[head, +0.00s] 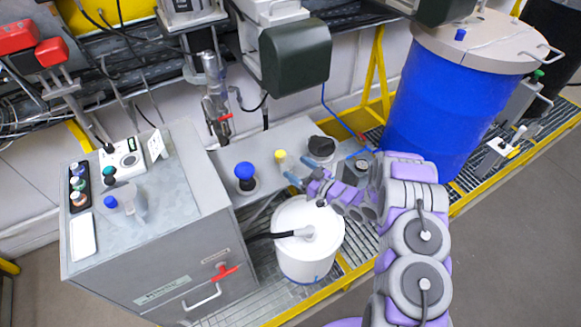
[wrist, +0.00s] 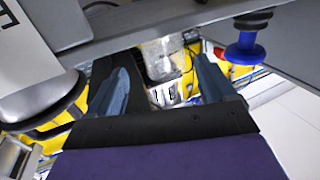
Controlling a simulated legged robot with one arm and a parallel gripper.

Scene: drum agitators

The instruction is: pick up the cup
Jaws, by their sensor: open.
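A clear, see-through cup (head: 134,207) stands on the grey cabinet top at the left in the head view, beside a small blue piece (head: 110,202). Its outline is faint, and I cannot tell whether the blue piece belongs to it. My gripper (head: 299,172) is well to the right of the cup, above the white bucket and near the grey ledge. Its two blue-grey fingers are apart in the wrist view (wrist: 160,78), with nothing held between them. I cannot make out the cup in the wrist view.
The grey cabinet (head: 180,250) also holds a white tray (head: 82,237), a black bottle rack (head: 79,188) and a control box (head: 122,160). A blue knob (head: 245,172) stands between cabinet and gripper. A white bucket (head: 308,250) is below; a blue drum (head: 430,105) is at right.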

